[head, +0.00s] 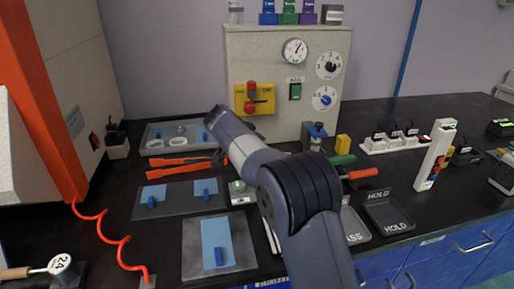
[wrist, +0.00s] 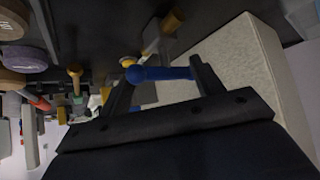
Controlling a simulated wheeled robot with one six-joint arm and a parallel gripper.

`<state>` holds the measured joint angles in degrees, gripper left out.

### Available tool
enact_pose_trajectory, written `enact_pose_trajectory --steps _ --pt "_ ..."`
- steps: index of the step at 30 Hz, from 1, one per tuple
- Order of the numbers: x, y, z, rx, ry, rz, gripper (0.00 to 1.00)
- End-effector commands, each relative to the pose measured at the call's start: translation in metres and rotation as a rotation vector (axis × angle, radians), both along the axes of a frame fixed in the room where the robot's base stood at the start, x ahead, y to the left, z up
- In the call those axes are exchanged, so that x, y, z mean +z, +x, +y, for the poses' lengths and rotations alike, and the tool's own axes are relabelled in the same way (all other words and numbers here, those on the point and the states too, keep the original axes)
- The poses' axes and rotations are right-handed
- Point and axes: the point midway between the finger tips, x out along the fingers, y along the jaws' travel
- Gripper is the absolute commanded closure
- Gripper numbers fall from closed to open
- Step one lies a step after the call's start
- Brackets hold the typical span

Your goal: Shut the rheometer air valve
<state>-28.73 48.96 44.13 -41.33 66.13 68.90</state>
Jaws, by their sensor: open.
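The rheometer air valve appears to be the small fitting with a blue handle (head: 316,130) at the lower right front of the beige cabinet. In the wrist view, a blue lever with a rounded end (wrist: 160,73) lies across the gap between my fingers, near the tips. My gripper (wrist: 155,76) is open around or just short of the lever; I cannot tell whether either finger touches it. In the head view my own arm hides the gripper. The valve body is mostly hidden in both views.
The beige cabinet (head: 262,58) carries gauges, dials and a yellow switch plate (head: 255,98); its side is close to one finger in the wrist view (wrist: 245,65). Black bench shows at right.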

Motion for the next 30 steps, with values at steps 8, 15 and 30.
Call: enact_pose_trajectory --steps 8,15,30 --pt "0.042 -0.035 0.021 0.002 0.001 0.0 0.38" --pt "0.061 -0.053 0.03 -0.002 0.0 0.001 0.38" --pt "0.059 -0.052 0.029 -0.004 -0.001 0.002 0.38"
